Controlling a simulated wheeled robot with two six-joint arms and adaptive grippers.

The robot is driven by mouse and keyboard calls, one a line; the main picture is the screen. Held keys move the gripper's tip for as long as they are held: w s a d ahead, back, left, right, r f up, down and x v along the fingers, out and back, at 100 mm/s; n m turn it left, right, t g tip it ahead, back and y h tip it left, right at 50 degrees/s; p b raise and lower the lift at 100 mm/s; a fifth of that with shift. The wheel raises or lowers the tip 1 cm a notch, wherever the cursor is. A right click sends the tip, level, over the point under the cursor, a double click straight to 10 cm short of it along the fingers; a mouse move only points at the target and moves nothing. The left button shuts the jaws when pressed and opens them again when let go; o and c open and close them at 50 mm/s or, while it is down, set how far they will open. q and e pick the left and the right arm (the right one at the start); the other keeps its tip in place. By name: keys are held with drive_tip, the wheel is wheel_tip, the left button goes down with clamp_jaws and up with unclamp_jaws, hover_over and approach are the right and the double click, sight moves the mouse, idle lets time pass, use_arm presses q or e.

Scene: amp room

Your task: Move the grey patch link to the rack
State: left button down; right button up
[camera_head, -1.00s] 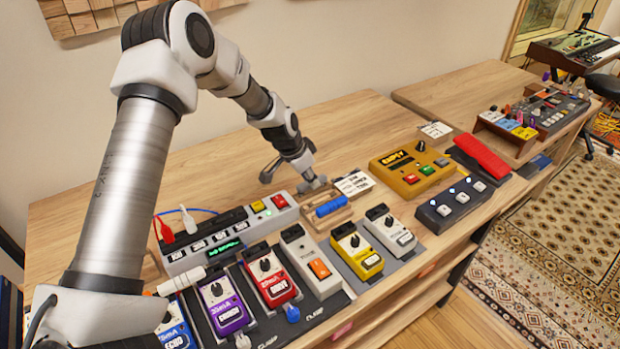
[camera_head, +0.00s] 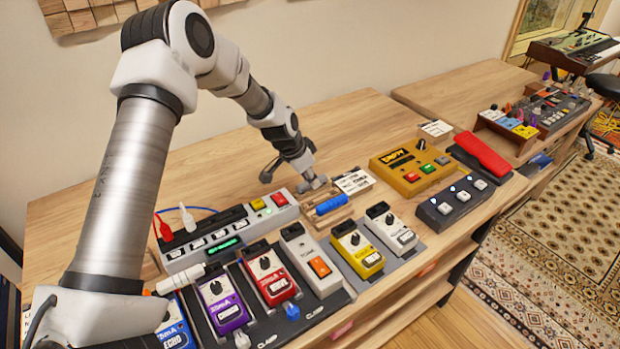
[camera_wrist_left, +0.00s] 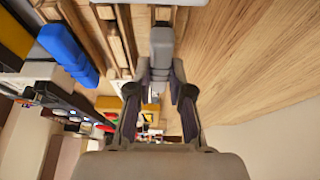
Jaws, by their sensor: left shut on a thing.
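My left gripper (camera_head: 299,180) is shut on the grey patch link (camera_wrist_left: 161,47), beside the wooden rack (camera_head: 328,223). In the left wrist view the fingertips (camera_wrist_left: 160,92) close on the link's near part, and its far end reaches over or beside the rack's wooden slats (camera_wrist_left: 118,40). In the head view the grey link (camera_head: 313,184) shows at the rack's back edge; I cannot tell whether it touches the rack. A blue link (camera_head: 331,205) lies in the rack, and it also shows in the left wrist view (camera_wrist_left: 66,50). My right gripper is not in view.
A grey power strip (camera_head: 228,236) with red and white plugs stands left of the rack. Several pedals, such as the yellow one (camera_head: 358,250), line the front. A white label card (camera_head: 354,181) and a mustard box (camera_head: 411,167) are to the right. Bare table lies behind.

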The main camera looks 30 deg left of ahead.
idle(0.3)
use_arm(q)
drive_tip(key=c, duration=0.6)
unclamp_jaws()
drive_tip(key=shift+f, duration=0.1)
drive_tip(key=shift+r+p, duration=2.85)
drive_tip(key=shift+r, duration=0.7)
